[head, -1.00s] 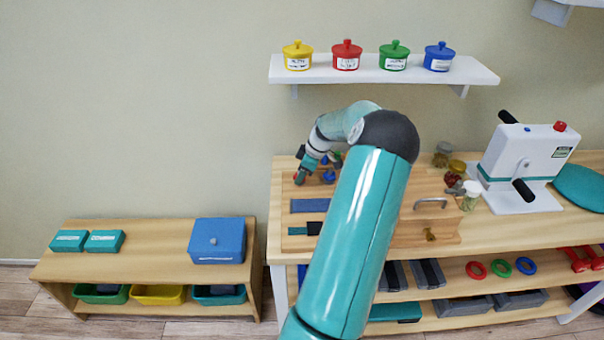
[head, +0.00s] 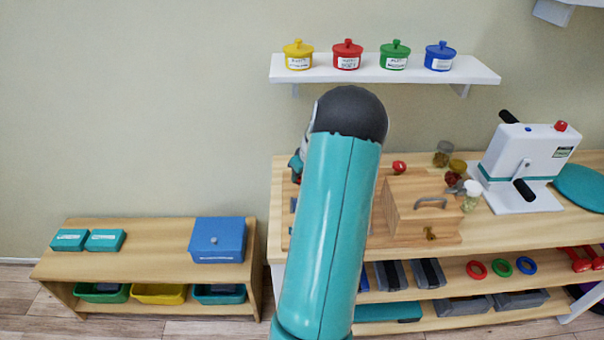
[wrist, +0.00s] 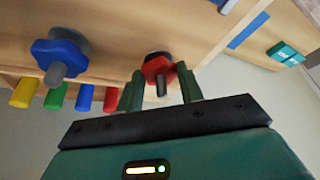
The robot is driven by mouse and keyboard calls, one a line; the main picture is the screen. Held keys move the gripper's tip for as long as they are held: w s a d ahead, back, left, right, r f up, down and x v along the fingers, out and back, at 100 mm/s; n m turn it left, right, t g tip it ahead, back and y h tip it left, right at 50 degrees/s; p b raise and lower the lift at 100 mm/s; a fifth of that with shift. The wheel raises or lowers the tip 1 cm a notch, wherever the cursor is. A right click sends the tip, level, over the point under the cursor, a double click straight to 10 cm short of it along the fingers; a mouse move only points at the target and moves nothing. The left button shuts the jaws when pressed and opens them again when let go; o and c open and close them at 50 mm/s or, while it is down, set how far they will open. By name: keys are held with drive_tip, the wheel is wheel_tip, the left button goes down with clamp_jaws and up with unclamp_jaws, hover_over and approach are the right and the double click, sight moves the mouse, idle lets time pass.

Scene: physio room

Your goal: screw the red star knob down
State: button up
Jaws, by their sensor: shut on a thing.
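In the wrist view the red star knob (wrist: 155,67) sits on a dark round base against the wooden board (wrist: 110,20), with a grey stud end sticking out of its middle. My gripper (wrist: 159,74) has its two green fingers on either side of the knob and is shut on it. The fingers partly cover the knob's edges. A blue star knob (wrist: 55,52) sits on a similar base to the left, clear of the fingers. In the head view my arm hides most of the gripper and the knobs.
Yellow (wrist: 24,92), blue (wrist: 84,98) and other coloured pegs stick out near the board's edge in the wrist view. A white machine (head: 525,160) is further right.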

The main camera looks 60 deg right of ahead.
drive_tip(key=m, duration=0.2)
drive_tip(key=m+g+h, duration=0.1)
drive_tip(key=m, duration=0.2)
drive_tip(key=shift+w+a+m+h, duration=0.2)
drive_tip(key=shift+w+m+h, duration=0.05)
drive_tip(key=shift+m+h, duration=0.05)
drive_tip(key=shift+r+m+g+h, duration=0.15)
drive_tip(key=shift+m+g, duration=0.3)
drive_tip(key=shift+m, duration=0.55)
drive_tip(key=shift+f+m+g+h, duration=0.15)
drive_tip(key=shift+m+g, duration=0.3)
drive_tip(key=shift+m, duration=0.55)
drive_tip(key=shift+r, duration=0.1)
drive_tip(key=o, duration=1)
drive_tip(key=shift+r, duration=0.1)
drive_tip(key=v, duration=1.3)
drive_tip(key=shift+a+r, duration=0.15)
drive_tip(key=shift+r, duration=0.1)
drive_tip(key=shift+o, duration=0.2)
drive_tip(key=shift+w, duration=0.1)
